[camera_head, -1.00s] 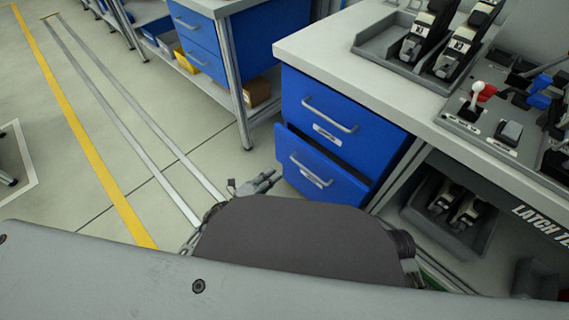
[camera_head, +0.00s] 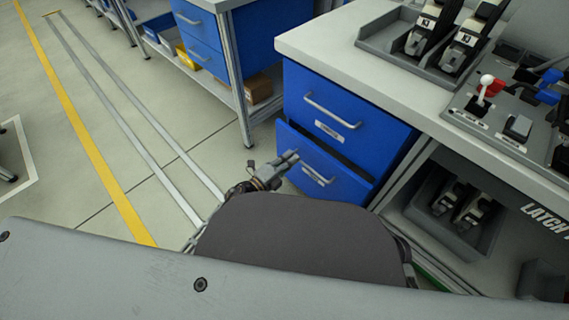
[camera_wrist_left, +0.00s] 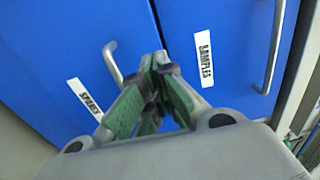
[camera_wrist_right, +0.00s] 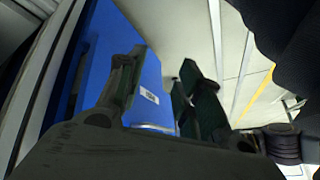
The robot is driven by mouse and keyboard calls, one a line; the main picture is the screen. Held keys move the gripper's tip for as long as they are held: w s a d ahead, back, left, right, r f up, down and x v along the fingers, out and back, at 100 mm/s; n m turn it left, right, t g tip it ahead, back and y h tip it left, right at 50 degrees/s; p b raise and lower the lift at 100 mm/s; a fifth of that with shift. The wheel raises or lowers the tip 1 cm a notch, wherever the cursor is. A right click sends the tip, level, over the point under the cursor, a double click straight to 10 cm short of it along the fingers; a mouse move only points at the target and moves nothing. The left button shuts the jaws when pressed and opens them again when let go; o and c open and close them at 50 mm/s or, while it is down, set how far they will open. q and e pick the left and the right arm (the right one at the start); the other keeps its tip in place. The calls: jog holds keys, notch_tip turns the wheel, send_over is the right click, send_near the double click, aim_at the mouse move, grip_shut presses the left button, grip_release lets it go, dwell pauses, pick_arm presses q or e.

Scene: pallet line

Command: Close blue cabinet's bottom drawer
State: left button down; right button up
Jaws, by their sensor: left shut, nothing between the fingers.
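The blue cabinet (camera_head: 345,88) has two drawers under the bench top. Its bottom drawer (camera_head: 352,186) is pulled out a little, with a dark gap above its front. The top drawer looks flush. My left gripper (camera_head: 291,158) is shut and empty, at the left part of the bottom drawer's front near its handle (camera_head: 318,168); I cannot tell if it touches. The left wrist view shows the shut fingers (camera_wrist_left: 158,62) before two blue fronts, labelled SPARES (camera_wrist_left: 85,98) and SAMPLES (camera_wrist_left: 204,58). My right gripper (camera_wrist_right: 158,85) is open, with a blue labelled surface (camera_wrist_right: 148,95) behind its fingers.
The grey bench top (camera_head: 390,75) carries lever fixtures (camera_head: 490,95). A grey bin (camera_head: 460,210) sits on the shelf right of the cabinet. Another blue drawer unit (camera_head: 240,45) stands behind. Open floor (camera_head: 140,150) lies to the left.

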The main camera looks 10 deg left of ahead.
aim_at(306, 144)
pick_arm(q)
jog(key=x, duration=0.3)
jog(key=shift+b, duration=0.35)
jog(key=shift+b+x, duration=0.3)
jog(key=shift+x, duration=0.9)
jog(key=shift+w+d, duration=0.15)
pick_arm(e)
jog(key=f, duration=0.3)
jog(key=shift+a+f+t+y, duration=0.1)
jog(key=shift+a+t+y, duration=0.2)
pick_arm(q)
jog(key=shift+x, duration=1.3)
pick_arm(e)
jog(key=shift+s, duration=0.15)
